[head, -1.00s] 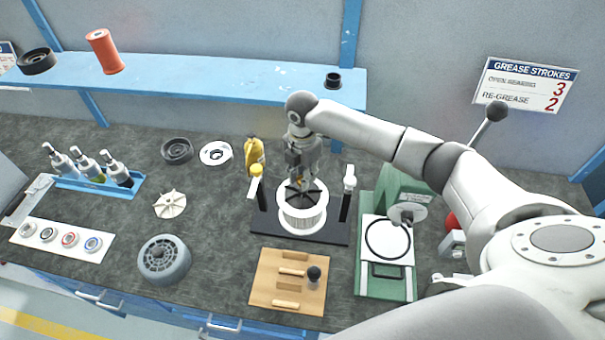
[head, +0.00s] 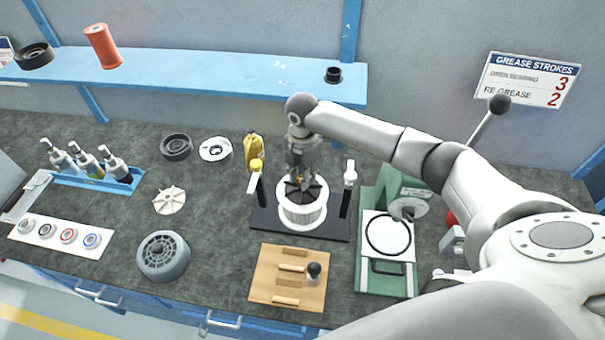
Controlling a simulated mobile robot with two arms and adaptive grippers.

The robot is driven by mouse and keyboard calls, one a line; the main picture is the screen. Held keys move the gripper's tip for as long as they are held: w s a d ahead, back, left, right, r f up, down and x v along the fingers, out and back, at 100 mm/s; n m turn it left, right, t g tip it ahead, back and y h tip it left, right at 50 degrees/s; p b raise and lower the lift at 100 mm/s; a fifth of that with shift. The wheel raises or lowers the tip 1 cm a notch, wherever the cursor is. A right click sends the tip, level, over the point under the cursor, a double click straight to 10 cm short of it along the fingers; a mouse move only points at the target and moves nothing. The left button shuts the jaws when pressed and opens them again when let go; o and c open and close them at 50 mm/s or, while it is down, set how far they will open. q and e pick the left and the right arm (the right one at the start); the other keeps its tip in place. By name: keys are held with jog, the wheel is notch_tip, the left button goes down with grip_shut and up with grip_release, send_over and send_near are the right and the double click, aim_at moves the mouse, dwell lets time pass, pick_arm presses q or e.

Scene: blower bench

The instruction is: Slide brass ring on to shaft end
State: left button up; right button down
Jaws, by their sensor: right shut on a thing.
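My right gripper (head: 301,172) points down over the middle of the white motor body (head: 303,215), just above its black fan-like top (head: 303,192). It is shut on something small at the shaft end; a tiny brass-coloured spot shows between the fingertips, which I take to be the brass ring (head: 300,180). The shaft end is mostly hidden by the gripper, so I cannot tell whether the ring is around it or above it. My left gripper is not in view.
The motor body stands on a black base (head: 264,222) with two uprights. A wooden block (head: 262,288) lies in front, a green press (head: 366,270) to the right. A grey housing (head: 163,257) and white impeller (head: 169,201) lie left.

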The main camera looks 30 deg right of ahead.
jog(key=shift+f, duration=0.4)
dwell(0.6)
jog(key=c, duration=1.1)
grip_release()
jog(key=shift+c, duration=0.2)
jog(key=shift+r, duration=0.1)
notch_tip(320, 180, up, 12)
